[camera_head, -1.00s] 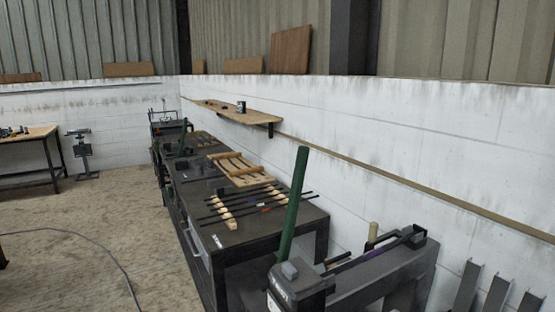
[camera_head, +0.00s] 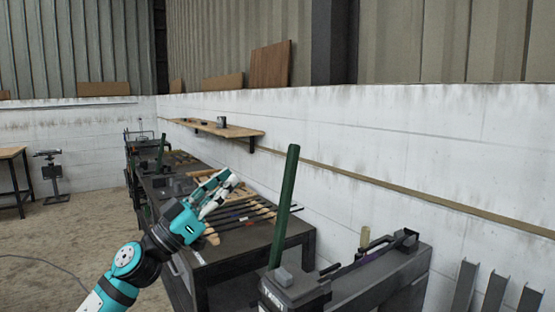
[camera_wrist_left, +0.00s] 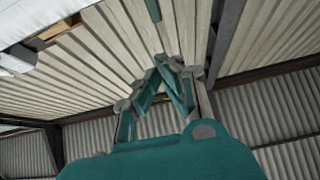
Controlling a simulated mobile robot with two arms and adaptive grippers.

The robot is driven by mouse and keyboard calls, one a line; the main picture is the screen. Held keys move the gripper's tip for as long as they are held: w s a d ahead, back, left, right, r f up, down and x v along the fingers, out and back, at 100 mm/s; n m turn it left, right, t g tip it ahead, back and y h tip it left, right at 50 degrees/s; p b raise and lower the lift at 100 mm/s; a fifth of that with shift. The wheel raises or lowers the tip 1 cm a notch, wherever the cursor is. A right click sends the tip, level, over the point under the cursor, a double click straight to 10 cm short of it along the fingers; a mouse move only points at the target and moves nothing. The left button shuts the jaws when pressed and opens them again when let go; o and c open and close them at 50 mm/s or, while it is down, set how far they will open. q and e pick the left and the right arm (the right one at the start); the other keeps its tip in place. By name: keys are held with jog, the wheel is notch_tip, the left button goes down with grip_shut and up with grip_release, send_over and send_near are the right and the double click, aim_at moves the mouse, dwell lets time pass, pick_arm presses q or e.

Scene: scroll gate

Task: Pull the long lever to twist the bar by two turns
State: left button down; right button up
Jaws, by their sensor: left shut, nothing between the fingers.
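The long green lever (camera_head: 284,205) stands nearly upright, leaning slightly right, on a dark grey machine (camera_head: 290,290) at the front of the head view. A dark bar (camera_head: 362,258) lies along the machine's top, to the right of the lever. My left gripper (camera_head: 228,182) is raised to the left of the lever, apart from it, with its fingers together and empty. In the left wrist view the fingers (camera_wrist_left: 168,62) meet in a point, and a green rod end (camera_wrist_left: 153,10) shows at the top edge. My right gripper is not in view.
A dark workbench (camera_head: 245,235) with several rods on it runs behind the machine. A wooden shelf (camera_head: 215,129) is on the white wall (camera_head: 400,130). Metal profiles (camera_head: 495,290) lean at the lower right. Open floor (camera_head: 70,230) lies to the left.

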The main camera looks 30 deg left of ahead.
pick_arm(q)
jog(key=w+f+p+x, duration=0.1)
jog(key=p+x, duration=0.4)
jog(key=x, duration=0.7)
jog(key=shift+w+d+f, duration=0.4)
jog(key=shift+w+d, duration=0.05)
